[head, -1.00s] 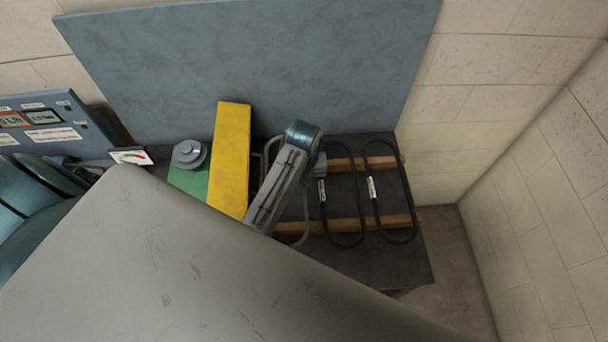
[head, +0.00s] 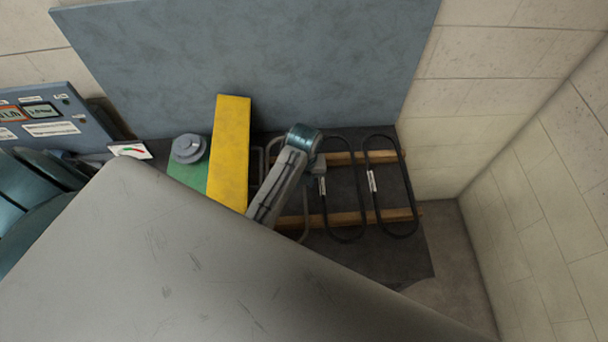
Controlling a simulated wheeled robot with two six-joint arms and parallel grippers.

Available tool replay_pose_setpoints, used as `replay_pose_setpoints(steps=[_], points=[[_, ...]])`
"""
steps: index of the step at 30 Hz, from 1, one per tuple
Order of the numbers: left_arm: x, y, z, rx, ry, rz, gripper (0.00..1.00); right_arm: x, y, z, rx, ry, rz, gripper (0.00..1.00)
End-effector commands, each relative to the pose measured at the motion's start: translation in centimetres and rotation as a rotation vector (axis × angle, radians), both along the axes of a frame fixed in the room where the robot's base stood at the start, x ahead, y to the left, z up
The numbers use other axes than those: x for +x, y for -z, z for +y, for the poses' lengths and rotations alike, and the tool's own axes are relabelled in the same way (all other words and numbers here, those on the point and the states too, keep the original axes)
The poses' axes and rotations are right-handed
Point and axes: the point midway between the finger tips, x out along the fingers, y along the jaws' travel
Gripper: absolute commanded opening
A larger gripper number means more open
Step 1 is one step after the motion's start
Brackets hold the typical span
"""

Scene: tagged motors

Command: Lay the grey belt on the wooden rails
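Two wooden rails, a back one (head: 341,158) and a front one (head: 345,218), lie across a dark bench top. The grey belt (head: 306,229) shows as a thin loop at the rails' left end, mostly hidden behind my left arm. I cannot tell whether it rests on the rails. Two black belts with white labels, one in the middle (head: 363,205) and one at the right (head: 412,200), lie across both rails. My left gripper (head: 319,168) points down near the middle belt's label; its fingers are too small and hidden to read. My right gripper is out of view.
A yellow block (head: 230,150) stands left of my arm, beside a green base with a grey round weight (head: 188,148). A blue panel (head: 250,60) rises behind the bench. A large grey surface covers the foreground. Bare bench shows right of the belts.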

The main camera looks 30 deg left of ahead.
Motion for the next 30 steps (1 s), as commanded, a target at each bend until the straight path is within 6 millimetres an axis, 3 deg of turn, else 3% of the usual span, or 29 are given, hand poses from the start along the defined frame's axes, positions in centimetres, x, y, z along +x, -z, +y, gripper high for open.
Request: replay_pose_setpoints(steps=[14, 25, 27, 30], points=[[0.1, -0.9, 0.0, 0.000, 0.000, -0.002, 0.37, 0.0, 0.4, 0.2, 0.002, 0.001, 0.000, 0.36], [0.1, -8.4, 0.0, 0.000, 0.000, -0.006, 0.37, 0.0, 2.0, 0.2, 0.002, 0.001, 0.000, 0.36], [0.0, -9.8, 0.0, 0.001, 0.000, -0.002, 0.37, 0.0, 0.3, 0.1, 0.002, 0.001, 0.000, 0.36], [0.0, -10.4, 0.0, 0.001, 0.000, -0.003, 0.37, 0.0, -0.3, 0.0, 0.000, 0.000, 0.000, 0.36]])
